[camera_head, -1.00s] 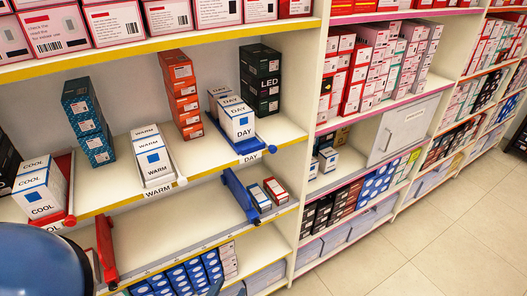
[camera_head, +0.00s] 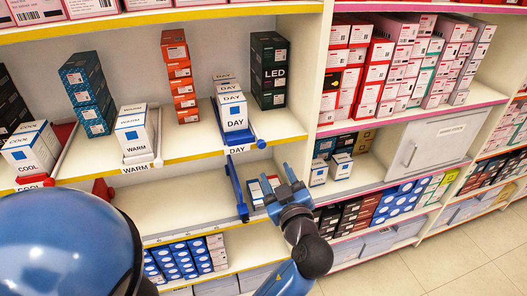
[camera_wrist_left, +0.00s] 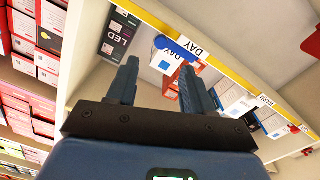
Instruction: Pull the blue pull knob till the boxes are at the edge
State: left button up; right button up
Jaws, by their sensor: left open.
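The blue pull knob (camera_head: 261,143) sits at the front of a blue track (camera_head: 254,130) on the upper shelf, beside the DAY label. White DAY boxes (camera_head: 233,112) stand in a row on that track, the front one close to the shelf's front edge. My left gripper (camera_head: 279,178) is open and empty, below and to the right of the knob and apart from it, in front of the lower shelf. In the left wrist view its two fingers (camera_wrist_left: 160,84) are spread, with the DAY box (camera_wrist_left: 165,60) beyond them. My right gripper is not in view.
WARM boxes (camera_head: 133,132) and COOL boxes (camera_head: 29,150) stand to the left. A dark LED stack (camera_head: 268,72) stands right of the DAY boxes. A blue bar (camera_head: 237,190) juts from the lower shelf near my left gripper. Floor (camera_head: 410,260) is clear at right.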

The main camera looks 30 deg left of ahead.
aim_at(262, 146)
pick_arm(q)
jog(key=shift+n, duration=0.3)
jog(key=p+x, duration=0.1)
jog(key=x, duration=0.2)
jog(key=p+x, duration=0.1)
jog(key=x, duration=0.2)
jog(key=p+x, duration=0.1)
jog(key=x, duration=0.2)
jog(key=shift+a+r, duration=0.25)
jog(key=shift+r, duration=0.05)
jog(key=shift+w+a+f+p, duration=0.1)
jog(key=shift+w+a+p, duration=0.25)
jog(key=shift+w+a, duration=0.15)
jog(key=shift+s, duration=0.1)
grip_shut()
